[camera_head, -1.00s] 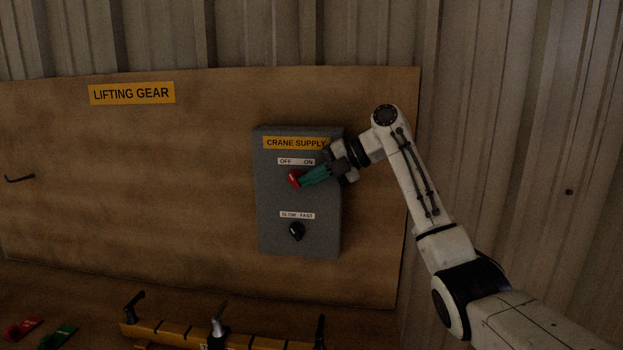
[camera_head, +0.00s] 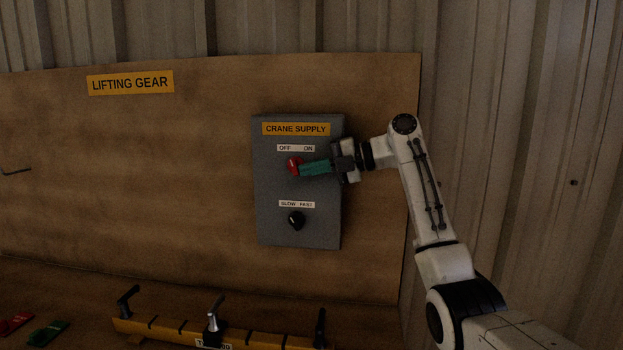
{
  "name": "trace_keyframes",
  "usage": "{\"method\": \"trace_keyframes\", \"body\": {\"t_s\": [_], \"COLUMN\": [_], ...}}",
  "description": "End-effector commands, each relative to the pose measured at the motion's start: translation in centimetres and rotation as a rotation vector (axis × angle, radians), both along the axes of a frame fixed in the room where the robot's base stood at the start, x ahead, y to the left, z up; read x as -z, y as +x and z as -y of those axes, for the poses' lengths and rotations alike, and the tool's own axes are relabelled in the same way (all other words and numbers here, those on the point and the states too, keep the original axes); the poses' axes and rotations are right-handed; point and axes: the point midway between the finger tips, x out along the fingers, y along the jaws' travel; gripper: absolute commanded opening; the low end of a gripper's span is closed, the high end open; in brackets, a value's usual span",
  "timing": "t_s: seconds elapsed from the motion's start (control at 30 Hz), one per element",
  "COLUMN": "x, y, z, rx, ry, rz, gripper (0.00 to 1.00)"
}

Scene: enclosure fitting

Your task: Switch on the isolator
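The grey enclosure (camera_head: 268,190) labelled CRANE SUPPLY is mounted on the wooden board. Its red isolator knob (camera_head: 293,163) sits below the OFF / ON label (camera_head: 296,148). My gripper (camera_head: 303,168) reaches in from the right, its teal fingers roughly level and their tips at the right side of the red knob. The fingers overlap in this view, so I cannot tell whether they grip the knob or only touch it. They hide part of the knob, and which way it points is not clear.
A black knob (camera_head: 296,221) sits below the SLOW / FAST label (camera_head: 296,204) on the same enclosure. Below stands a yellow bar (camera_head: 170,329) with several upright handles. Red (camera_head: 16,323) and green (camera_head: 48,333) items lie at lower left. The board left of the enclosure is mostly clear.

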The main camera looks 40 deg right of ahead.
Motion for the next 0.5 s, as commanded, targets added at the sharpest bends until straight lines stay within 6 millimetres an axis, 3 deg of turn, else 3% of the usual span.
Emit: {"method": "trace_keyframes", "body": {"t_s": [0.03,0.1,0.5], "x": [1.3,1.7,2.8], "y": [0.1,0.1,0.3], "z": [-0.1,-0.2,-0.4], "rx": [-0.002,-0.003,-0.003], "ry": [0.023,0.058,0.254], "rz": [0.028,0.074,0.325], "gripper": [0.0,0.0,0.0]}}
